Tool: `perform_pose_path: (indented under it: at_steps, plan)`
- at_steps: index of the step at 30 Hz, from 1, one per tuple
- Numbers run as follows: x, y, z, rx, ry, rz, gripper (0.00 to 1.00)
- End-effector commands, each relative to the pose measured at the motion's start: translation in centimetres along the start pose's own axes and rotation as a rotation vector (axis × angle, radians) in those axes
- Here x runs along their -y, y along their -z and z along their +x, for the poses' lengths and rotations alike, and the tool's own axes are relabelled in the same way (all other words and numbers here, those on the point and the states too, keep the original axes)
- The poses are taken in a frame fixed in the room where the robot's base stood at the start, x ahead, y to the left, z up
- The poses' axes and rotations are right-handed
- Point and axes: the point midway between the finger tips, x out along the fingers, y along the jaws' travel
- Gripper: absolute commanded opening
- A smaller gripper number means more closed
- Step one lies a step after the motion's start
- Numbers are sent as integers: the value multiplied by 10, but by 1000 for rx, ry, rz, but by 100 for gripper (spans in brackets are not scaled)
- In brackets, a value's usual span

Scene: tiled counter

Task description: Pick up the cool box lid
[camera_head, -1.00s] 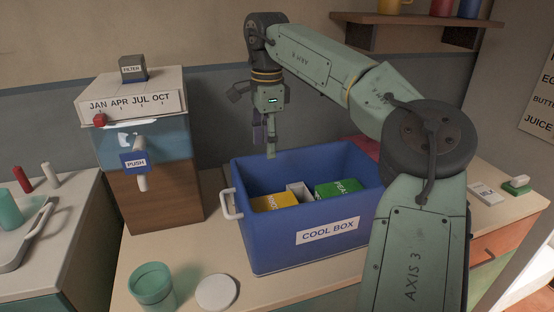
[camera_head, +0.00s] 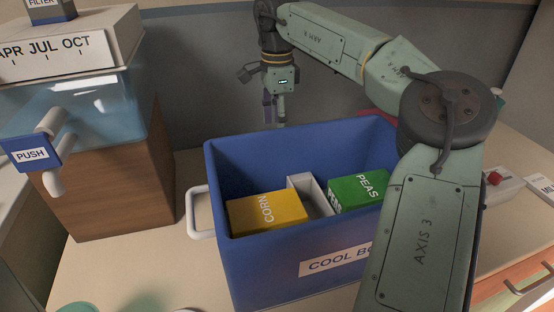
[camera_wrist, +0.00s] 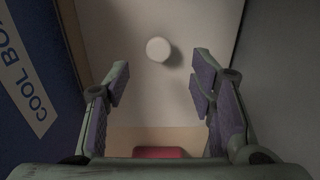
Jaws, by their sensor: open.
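The blue cool box (camera_head: 300,270) stands open on the counter, with a yellow corn box (camera_head: 265,212) and a green peas box (camera_head: 357,190) inside. In the wrist view, a pale flat panel (camera_wrist: 120,65) with a round white knob (camera_wrist: 158,49) lies beside the blue box wall (camera_wrist: 22,110); it looks like the cool box lid. The head view does not show it; the box hides that area. My gripper (camera_head: 275,115) points down behind the box's back rim. In the wrist view the jaws (camera_wrist: 160,88) are open and empty, with the knob beyond the gap between the fingertips.
A grey wall (camera_wrist: 285,70) stands close on the right in the wrist view. A red object (camera_wrist: 158,152) lies near the bottom there. A dispenser with a PUSH lever (camera_head: 32,154) stands left of the box.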

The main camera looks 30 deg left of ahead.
Motion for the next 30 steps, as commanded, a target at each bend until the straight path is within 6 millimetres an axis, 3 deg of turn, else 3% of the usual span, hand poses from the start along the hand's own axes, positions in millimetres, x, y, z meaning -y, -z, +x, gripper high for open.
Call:
perform_pose_path:
  at_steps: [18,26,30]
  plan:
    - [-2,-1,69,1,0,-2,50]
    - [-2,-2,72,1,1,-1,50]
    - [-2,-2,72,1,1,-1,41]
